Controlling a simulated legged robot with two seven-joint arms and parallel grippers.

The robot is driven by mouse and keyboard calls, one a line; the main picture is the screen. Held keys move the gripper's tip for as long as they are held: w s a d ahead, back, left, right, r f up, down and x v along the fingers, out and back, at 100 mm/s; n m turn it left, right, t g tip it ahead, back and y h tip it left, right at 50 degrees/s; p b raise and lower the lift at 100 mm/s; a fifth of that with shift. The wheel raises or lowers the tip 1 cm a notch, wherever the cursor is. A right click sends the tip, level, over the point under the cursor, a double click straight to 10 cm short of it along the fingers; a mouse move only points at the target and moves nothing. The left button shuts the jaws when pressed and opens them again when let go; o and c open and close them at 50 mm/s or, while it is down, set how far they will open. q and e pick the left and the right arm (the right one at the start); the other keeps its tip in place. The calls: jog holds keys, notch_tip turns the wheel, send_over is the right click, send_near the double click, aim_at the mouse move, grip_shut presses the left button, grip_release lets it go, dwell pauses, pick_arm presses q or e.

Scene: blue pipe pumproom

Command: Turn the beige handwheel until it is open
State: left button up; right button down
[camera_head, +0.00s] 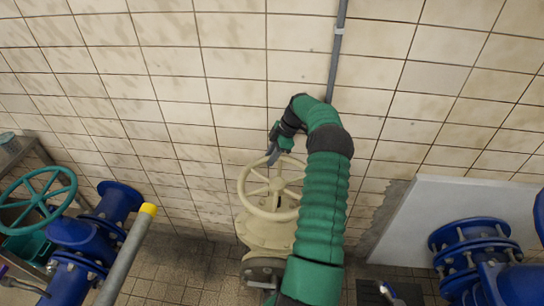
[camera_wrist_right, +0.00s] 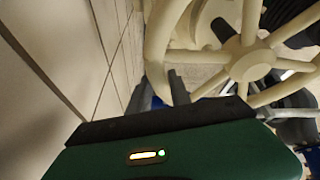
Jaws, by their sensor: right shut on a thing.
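The beige handwheel (camera_head: 277,186) sits on a beige valve body (camera_head: 266,232) in front of the tiled wall, in the middle of the head view. My right arm, in a green ribbed sleeve, reaches over its right side. My right gripper (camera_head: 273,155) is at the wheel's far, upper rim and shut on it. In the right wrist view the wheel's hub and spokes (camera_wrist_right: 250,62) fill the upper right, and a grey gripper finger (camera_wrist_right: 179,87) stands close beside the rim. The exact contact is partly hidden. My left gripper is not in view.
A teal handwheel (camera_head: 38,200) on blue pipework (camera_head: 85,245) stands at the left. A grey pole with a yellow end (camera_head: 147,209) crosses there. A pale panel (camera_head: 440,220) and blue flanged pipes (camera_head: 470,250) are at the right. A conduit (camera_head: 338,45) runs up the wall.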

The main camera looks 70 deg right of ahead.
jog(key=shift+w+d+r, duration=0.15)
jog(key=shift+w+r, duration=0.05)
jog(key=shift+r, duration=0.1)
jog(key=c, duration=1.5)
grip_release()
jog(key=o, duration=0.3)
jog(key=shift+f, duration=0.15)
jog(key=shift+s, duration=0.1)
jog(key=v, duration=0.7)
jog(key=shift+b, duration=0.3)
